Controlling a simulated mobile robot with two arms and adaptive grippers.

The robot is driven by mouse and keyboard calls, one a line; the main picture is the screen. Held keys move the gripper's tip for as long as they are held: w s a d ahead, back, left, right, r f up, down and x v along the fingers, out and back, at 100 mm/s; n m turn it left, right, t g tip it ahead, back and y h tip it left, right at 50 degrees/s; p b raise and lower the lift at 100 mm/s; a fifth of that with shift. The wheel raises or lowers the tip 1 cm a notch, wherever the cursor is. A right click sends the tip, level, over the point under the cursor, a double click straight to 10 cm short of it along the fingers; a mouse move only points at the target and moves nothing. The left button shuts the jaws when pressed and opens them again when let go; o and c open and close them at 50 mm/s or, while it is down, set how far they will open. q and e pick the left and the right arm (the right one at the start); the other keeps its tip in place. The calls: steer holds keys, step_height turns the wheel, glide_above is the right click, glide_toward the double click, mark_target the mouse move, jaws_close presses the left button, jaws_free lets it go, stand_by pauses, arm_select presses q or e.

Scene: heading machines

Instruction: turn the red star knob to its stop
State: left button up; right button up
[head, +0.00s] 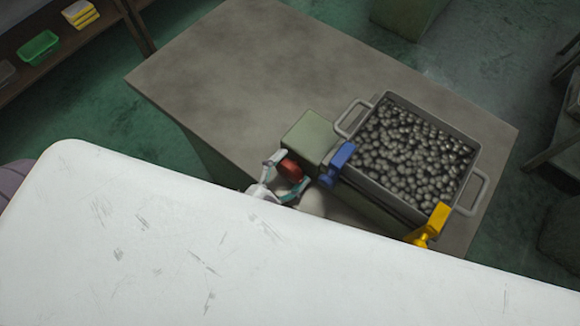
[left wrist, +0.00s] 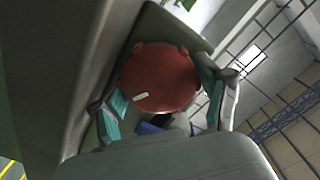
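The red star knob (head: 291,168) sits on the front of a grey-green box (head: 311,136) on the table. In the left wrist view the knob (left wrist: 158,78) is a round red disc with small lobes and a short white mark low on its face. My left gripper (head: 281,178) is at the knob, with its teal-padded fingers spread to either side. In the left wrist view its fingers (left wrist: 160,100) stand apart with the knob between them; I cannot tell whether the pads touch it. My right gripper is not in view.
A blue part (head: 338,164) stands just right of the knob. A metal bin (head: 375,187) full of balls and a yellow part (head: 430,227) are farther right. A large white scratched surface (head: 150,240) covers the foreground. The tabletop (head: 220,70) behind is clear.

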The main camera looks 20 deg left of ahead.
mark_target(290, 165)
arm_select(q)
steer(key=shift+o, duration=1)
steer(key=shift+r, duration=0.1)
step_height(290, 165, up, 9)
steer(key=shift+r, duration=0.4)
